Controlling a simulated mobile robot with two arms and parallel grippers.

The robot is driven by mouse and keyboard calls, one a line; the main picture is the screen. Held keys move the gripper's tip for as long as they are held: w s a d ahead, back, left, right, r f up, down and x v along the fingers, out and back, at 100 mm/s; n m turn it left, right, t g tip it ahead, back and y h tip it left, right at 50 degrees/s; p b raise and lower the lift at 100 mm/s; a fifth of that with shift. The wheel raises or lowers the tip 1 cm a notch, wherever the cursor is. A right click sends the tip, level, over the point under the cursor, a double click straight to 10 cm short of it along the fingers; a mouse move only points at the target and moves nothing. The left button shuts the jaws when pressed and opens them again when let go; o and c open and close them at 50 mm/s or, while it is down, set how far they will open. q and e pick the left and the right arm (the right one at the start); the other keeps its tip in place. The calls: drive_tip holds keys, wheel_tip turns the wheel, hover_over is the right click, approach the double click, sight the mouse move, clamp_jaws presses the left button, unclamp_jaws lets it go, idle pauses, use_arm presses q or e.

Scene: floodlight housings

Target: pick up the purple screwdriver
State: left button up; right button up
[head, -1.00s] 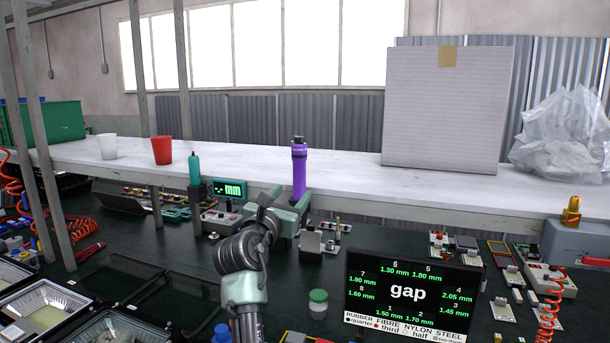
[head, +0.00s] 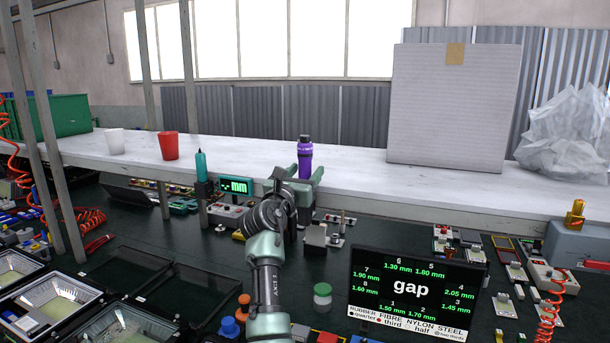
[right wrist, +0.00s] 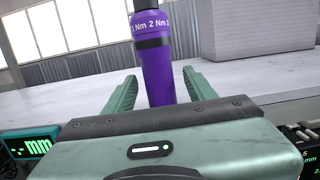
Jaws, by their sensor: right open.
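The purple screwdriver (head: 305,160) stands upright on the white shelf in the head view, with a dark top and a dark band. In the right wrist view the screwdriver (right wrist: 156,70) shows large, with "2 Nm" lettering. My right gripper (head: 305,176) is at the shelf's front edge, right at the screwdriver. In the right wrist view its two green fingers (right wrist: 158,92) are apart, one on each side of the screwdriver's lower part. I cannot tell whether either finger touches it. The screwdriver's foot is hidden behind the gripper body. My left gripper is not in view.
The white shelf (head: 350,172) also bears a red cup (head: 168,146), a white cup (head: 115,141), a large box (head: 455,110) and a clear plastic bag (head: 565,135).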

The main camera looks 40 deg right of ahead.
clamp_jaws()
drive_tip(key=shift+r, duration=0.15)
